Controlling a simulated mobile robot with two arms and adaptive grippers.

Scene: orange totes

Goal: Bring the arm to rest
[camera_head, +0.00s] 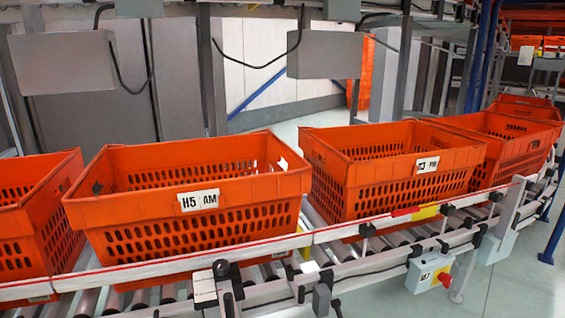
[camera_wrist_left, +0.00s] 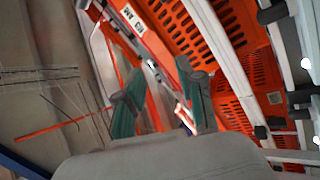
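My left gripper (camera_wrist_left: 160,82) shows only in the left wrist view. Its two green fingers stand apart with nothing held between them. Behind them, that view shows a slatted orange tote (camera_wrist_left: 185,35) with a white label and a pale rail, all tilted by the camera angle. In the head view neither of my arms shows, and my right gripper is in no frame.
Orange totes stand in a row on a roller conveyor: one at the left edge (camera_head: 45,235), one labelled H5 AM (camera_head: 150,238), one labelled PM (camera_head: 440,185), and more at right (camera_head: 505,145). A red-edged rail (camera_head: 270,247) runs in front. Grey boxes (camera_head: 325,55) hang above.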

